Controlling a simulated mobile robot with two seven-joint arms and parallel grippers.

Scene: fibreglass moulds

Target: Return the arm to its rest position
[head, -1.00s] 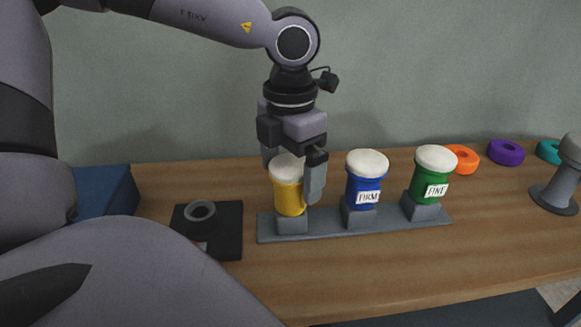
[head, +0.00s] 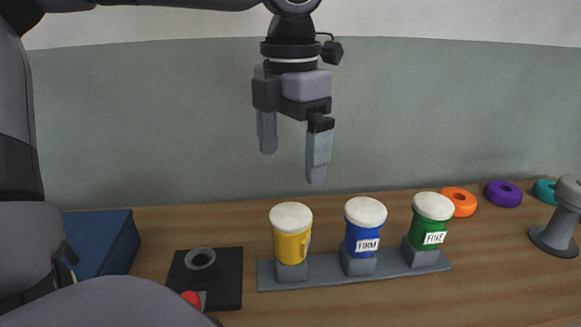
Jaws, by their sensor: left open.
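My left gripper (head: 292,160) hangs in the air above the yellow jar, fingers pointing down. It is open and empty, clear of everything. The yellow jar (head: 291,246) with a white lid stands upright on the left block of a grey rack (head: 350,281). A blue jar (head: 362,240) labelled FIRM stands on the middle block. A green jar (head: 431,236) labelled FINE stands on the right block. My right gripper is not in view.
A black plate with a grey ring (head: 201,260) and a red part (head: 191,298) lies left of the rack. A blue box (head: 98,241) is further left. Orange (head: 459,203), purple (head: 503,194) and teal (head: 543,191) rings lie at the back right, near a grey spool-like stand (head: 555,238).

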